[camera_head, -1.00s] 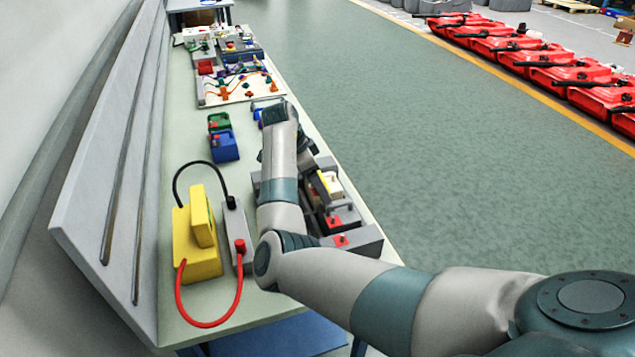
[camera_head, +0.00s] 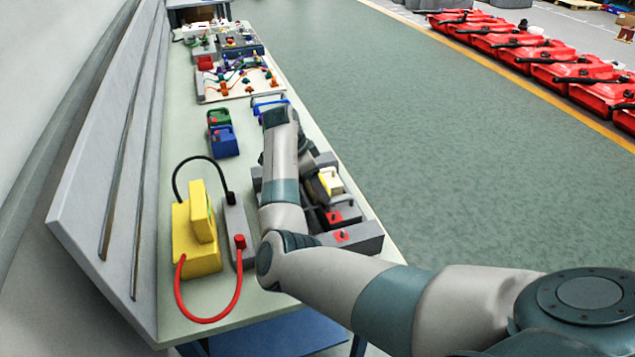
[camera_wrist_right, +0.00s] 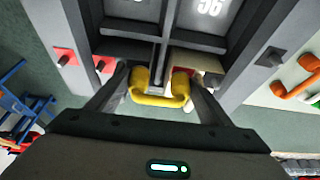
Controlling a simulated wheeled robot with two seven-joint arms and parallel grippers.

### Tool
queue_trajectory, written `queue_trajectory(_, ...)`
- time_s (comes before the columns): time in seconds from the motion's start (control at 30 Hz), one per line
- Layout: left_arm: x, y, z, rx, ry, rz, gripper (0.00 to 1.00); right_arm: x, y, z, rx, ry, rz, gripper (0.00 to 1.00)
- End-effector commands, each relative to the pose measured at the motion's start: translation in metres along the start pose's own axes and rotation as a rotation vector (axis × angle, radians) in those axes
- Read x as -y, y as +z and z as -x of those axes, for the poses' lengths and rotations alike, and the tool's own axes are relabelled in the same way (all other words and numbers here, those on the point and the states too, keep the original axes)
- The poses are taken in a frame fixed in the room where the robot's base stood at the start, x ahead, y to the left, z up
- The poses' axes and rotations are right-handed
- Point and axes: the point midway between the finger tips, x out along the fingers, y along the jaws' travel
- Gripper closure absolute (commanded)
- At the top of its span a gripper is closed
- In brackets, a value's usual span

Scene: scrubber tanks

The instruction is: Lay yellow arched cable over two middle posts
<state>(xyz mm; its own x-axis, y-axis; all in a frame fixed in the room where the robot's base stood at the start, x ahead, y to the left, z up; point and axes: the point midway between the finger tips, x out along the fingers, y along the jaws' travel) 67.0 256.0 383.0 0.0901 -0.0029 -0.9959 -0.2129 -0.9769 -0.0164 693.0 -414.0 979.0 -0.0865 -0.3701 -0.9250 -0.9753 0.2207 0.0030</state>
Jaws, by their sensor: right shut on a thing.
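The yellow arched cable (camera_wrist_right: 160,98) is a short, thick yellow arch. My right gripper (camera_wrist_right: 160,84) is shut on it, one finger at each side, over a grey battery tray. Posts stand on the batteries near it: a dark post on a red pad (camera_wrist_right: 65,58), a second red-pad post (camera_wrist_right: 103,64) close to the left finger, and a dark post (camera_wrist_right: 270,57) at the right. Part of another red pad is behind the right finger. I cannot tell whether the cable touches any post. In the head view my right arm covers much of the tray. My left gripper is not in view.
A yellow box (camera_head: 201,239) with black and red cables stands left of my arm on the bench. Green (camera_head: 218,117) and blue (camera_head: 224,141) blocks and a cable board (camera_head: 240,83) are farther back. Red tanks (camera_head: 560,70) line the floor at right.

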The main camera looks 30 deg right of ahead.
Motion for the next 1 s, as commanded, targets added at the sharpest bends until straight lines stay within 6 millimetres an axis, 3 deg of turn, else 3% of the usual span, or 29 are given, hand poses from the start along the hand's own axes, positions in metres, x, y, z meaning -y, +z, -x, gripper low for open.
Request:
queue_trajectory(0.67, -0.0001, -0.0002, -0.0026, -0.001, 0.0, 0.0, 0.06, 0.0006, 0.0027, -0.0073, -0.001, -0.002, -0.001, 0.5)
queue_trajectory(0.7, -0.0001, -0.0001, -0.0026, -0.001, 0.0, 0.0, 0.06, 0.0006, 0.0027, -0.0072, -0.001, -0.002, -0.001, 0.17)
queue_trajectory(0.77, -0.0001, -0.0002, -0.0026, -0.001, 0.0, 0.0, 0.06, 0.0006, 0.0027, -0.0073, -0.001, -0.002, -0.001, 0.05)
queue_trajectory(0.9, -0.0001, -0.0002, -0.0026, -0.001, 0.0, 0.0, 0.06, 0.0003, 0.003, -0.0076, -0.001, -0.001, 0.0, 0.05)
queue_trajectory(0.93, -0.0001, -0.0002, -0.0027, -0.001, 0.0, 0.0, 0.06, 0.0002, 0.0031, -0.0078, 0.0, -0.001, 0.0, 0.25)
queue_trajectory(1.0, -0.0001, -0.0002, -0.0027, -0.001, 0.0, 0.0, 0.06, 0.0002, 0.0031, -0.0079, 0.0, -0.001, 0.0, 0.25)
